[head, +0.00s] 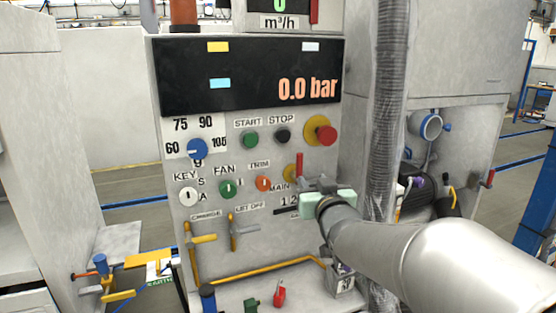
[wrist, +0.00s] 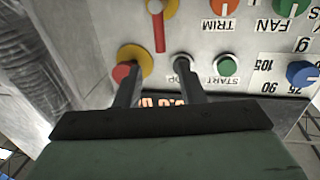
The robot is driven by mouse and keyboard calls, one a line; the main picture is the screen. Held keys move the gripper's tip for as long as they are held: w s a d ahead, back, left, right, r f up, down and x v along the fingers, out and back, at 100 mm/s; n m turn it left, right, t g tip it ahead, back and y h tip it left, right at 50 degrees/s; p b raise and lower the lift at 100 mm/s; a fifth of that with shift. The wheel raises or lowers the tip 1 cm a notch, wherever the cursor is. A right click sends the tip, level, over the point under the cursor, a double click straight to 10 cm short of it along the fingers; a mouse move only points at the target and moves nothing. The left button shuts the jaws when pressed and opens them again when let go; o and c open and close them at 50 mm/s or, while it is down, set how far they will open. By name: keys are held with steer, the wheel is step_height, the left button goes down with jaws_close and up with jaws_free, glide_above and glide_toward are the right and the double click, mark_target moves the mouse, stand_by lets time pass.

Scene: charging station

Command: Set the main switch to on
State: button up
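The main switch is a red lever on a yellow disc (head: 299,163), on the lower right of the grey panel, beside a partly covered MAIN label. Its lower part is hidden by my gripper (head: 318,186) in the head view. In the wrist view, which is upside down, the red lever (wrist: 159,34) hangs from its yellow disc at the top. My gripper's two dark fingers (wrist: 156,72) are apart with nothing between them. The lever's end lies just beyond the fingertips, apart from them in the picture.
A red stop button on a yellow disc (head: 326,134) sits above the switch. It shows by the left finger in the wrist view (wrist: 122,72). Green START (head: 251,138) and black STOP (head: 283,136) buttons are nearby. A ribbed hose (head: 388,90) runs down the panel's right side.

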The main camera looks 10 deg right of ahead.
mark_target(301, 163)
steer(key=w, duration=0.4)
steer(key=w+p, duration=0.1)
steer(key=w, duration=0.4)
steer(key=w+p, duration=0.1)
steer(key=w, duration=0.3)
steer(key=shift+w+a, duration=0.15)
steer(key=shift+a, duration=0.25)
jaws_close()
